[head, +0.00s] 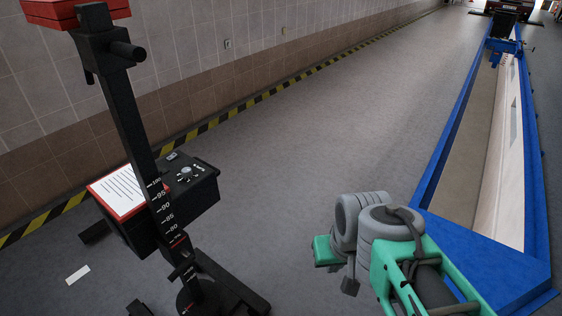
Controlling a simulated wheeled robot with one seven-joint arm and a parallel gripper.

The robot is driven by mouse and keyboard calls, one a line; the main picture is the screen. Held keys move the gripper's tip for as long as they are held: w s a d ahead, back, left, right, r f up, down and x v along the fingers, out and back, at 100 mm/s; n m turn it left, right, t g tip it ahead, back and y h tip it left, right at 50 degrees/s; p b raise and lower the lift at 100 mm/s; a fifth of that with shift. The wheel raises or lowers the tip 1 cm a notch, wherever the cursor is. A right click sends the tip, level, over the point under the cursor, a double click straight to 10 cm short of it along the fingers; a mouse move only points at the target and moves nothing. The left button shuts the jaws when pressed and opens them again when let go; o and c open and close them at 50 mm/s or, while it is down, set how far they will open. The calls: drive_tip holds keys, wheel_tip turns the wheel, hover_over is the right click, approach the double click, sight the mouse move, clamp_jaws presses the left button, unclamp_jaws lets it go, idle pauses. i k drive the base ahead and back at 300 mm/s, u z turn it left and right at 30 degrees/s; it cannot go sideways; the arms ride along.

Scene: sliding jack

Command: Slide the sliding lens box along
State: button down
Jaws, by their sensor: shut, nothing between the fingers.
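The lens box (184,212) is a black box on an upright black post (137,130) with a white number scale, at the left in the head view. Its top carries a red-edged white sheet and a small panel with a dial. The post hides part of the box. The finger detail is too small to make out.
A red part (75,12) tops the post, and a black base (225,290) spreads on the floor below. A tiled wall (230,45) with a yellow-black floor stripe runs behind. A blue-framed pit (440,165) lies right.

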sight(189, 198)
drive_tip(key=z, duration=0.5)
drive_tip(key=i, duration=2.8)
drive_tip(key=u, duration=4.55)
drive_tip(key=k, duration=0.55)
drive_tip(key=z, duration=0.1)
